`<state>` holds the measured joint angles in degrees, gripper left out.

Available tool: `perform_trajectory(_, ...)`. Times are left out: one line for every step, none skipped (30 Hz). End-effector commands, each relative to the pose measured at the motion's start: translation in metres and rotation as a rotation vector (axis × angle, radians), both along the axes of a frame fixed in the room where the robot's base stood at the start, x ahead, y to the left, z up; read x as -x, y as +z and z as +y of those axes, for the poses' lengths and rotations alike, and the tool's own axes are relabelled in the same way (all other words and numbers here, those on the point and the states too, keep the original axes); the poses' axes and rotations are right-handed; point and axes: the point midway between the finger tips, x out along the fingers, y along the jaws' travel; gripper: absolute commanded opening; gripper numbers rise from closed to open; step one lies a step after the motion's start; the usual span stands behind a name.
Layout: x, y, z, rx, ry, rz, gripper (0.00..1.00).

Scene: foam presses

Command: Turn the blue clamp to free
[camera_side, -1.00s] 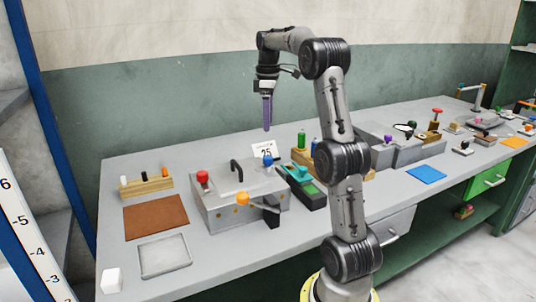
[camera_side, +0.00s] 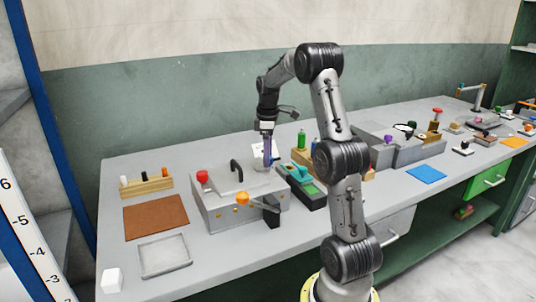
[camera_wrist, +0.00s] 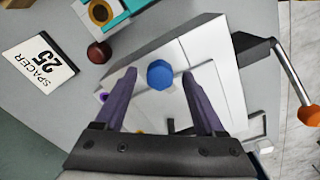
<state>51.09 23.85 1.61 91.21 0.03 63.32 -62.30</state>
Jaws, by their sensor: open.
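The blue clamp knob (camera_wrist: 160,75) sits on top of a grey press box (camera_side: 222,217). In the wrist view it lies between and a little beyond the tips of my gripper (camera_wrist: 158,80). The purple fingers are apart with nothing between them that I can see held. In the side view my gripper (camera_side: 267,158) points down over the box's right rear corner, and its fingers hide the blue knob there. I cannot tell whether the fingers touch the knob or which way the clamp is turned.
The box also carries a red knob (camera_side: 202,176), a black handle (camera_side: 236,170) and an orange-ended crank (camera_side: 242,198) at its front. A teal-topped device (camera_side: 300,176) stands close on the right. A white "SPACER 25" card (camera_wrist: 40,60) is behind. A brown mat (camera_side: 155,216) lies left.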

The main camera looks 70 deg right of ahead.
Motion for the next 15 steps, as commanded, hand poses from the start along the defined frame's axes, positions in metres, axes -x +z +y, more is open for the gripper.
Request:
perform_trajectory(0.0000, 0.0000, 0.0000, 0.000, 0.000, 0.000, 0.72)
perform_trajectory(0.0000, 0.0001, 0.0000, 0.000, 0.000, 0.000, 0.72)
perform_trajectory(0.0000, 0.0002, 0.0000, 0.000, 0.000, 0.000, 0.66)
perform_trajectory(0.0000, 0.0002, 0.0000, 0.000, 0.000, 0.000, 0.61)
perform_trajectory(0.0000, 0.0002, 0.0000, 0.000, 0.000, 0.000, 0.56)
perform_trajectory(0.0000, 0.0003, 0.0000, 0.000, 0.000, 0.000, 0.48)
perform_trajectory(0.0000, 0.0003, -0.0001, 0.000, 0.000, 0.000, 0.43)
perform_trajectory(0.0000, 0.0003, -0.0001, 0.000, 0.000, 0.000, 0.38)
perform_trajectory(0.0000, 0.0004, -0.0001, 0.000, 0.000, 0.000, 0.30)
perform_trajectory(0.0000, 0.0004, -0.0001, 0.000, 0.000, 0.000, 0.25)
perform_trajectory(0.0000, 0.0004, 0.0000, 0.000, 0.000, 0.000, 0.20)
perform_trajectory(0.0000, 0.0005, 0.0000, 0.000, 0.000, 0.000, 0.12)
perform_trajectory(-0.0001, 0.0005, -0.0001, 0.000, 0.000, 0.000, 0.07)
perform_trajectory(-0.0001, 0.0005, 0.0000, 0.000, 0.000, 0.000, 0.02)
perform_trajectory(-0.0001, 0.0006, 0.0000, 0.000, 0.000, 0.000, 0.00)
